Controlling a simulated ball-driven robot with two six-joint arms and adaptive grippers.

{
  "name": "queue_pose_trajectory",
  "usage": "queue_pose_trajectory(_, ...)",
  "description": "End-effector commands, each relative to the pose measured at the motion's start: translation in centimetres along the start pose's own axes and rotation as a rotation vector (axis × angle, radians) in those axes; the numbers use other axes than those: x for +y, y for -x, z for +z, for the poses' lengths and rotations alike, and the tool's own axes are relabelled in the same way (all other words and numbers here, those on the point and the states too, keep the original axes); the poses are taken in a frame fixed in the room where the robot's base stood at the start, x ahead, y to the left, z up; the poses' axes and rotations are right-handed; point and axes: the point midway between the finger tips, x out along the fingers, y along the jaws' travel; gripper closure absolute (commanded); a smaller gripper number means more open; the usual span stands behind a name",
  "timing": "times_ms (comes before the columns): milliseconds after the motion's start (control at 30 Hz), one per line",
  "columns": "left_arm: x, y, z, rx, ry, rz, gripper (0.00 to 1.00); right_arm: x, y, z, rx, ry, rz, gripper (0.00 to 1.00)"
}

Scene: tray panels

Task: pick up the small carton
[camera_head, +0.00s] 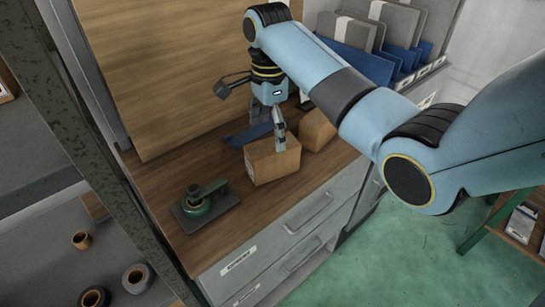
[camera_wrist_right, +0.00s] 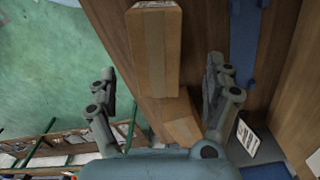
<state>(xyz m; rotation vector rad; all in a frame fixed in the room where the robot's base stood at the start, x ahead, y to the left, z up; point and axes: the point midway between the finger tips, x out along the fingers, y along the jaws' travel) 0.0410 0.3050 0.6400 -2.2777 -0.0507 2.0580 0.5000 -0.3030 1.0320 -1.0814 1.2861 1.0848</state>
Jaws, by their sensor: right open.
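Two brown cartons are on the wooden counter. The front one (camera_head: 272,163) shows whole at the top of the right wrist view (camera_wrist_right: 155,50). The other carton (camera_head: 318,132) is behind and to its right, partly hidden by my right arm; it shows low between the fingers in the right wrist view (camera_wrist_right: 182,128). My left gripper is not in view.
A green device on a dark plate (camera_head: 205,205) sits at the counter's front left. A blue object (camera_head: 248,134) lies behind the front carton. A wooden panel (camera_head: 165,65) stands at the back left. Grey and blue folders (camera_head: 365,35) stand at the back right.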

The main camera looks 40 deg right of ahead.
Motion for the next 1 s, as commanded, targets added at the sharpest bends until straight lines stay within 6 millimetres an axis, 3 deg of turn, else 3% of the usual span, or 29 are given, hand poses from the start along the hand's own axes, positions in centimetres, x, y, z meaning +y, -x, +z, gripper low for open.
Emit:
queue_pose_trajectory(100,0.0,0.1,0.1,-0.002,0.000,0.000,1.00,0.1,-2.2,0.0,0.000,0.000,0.004,0.15)
queue_pose_trajectory(367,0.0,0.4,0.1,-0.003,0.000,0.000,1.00,0.2,-4.6,-0.2,0.001,0.002,0.001,0.15)
queue_pose_trajectory(633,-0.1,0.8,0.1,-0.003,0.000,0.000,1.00,0.5,-8.6,-0.6,0.001,0.003,0.001,0.15)
queue_pose_trajectory(933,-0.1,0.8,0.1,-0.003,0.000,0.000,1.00,0.5,-9.2,-0.6,0.001,0.004,-0.002,0.15)
queue_pose_trajectory(1000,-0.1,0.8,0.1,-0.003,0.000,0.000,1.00,0.5,-9.2,-0.6,0.001,0.004,-0.002,0.25)
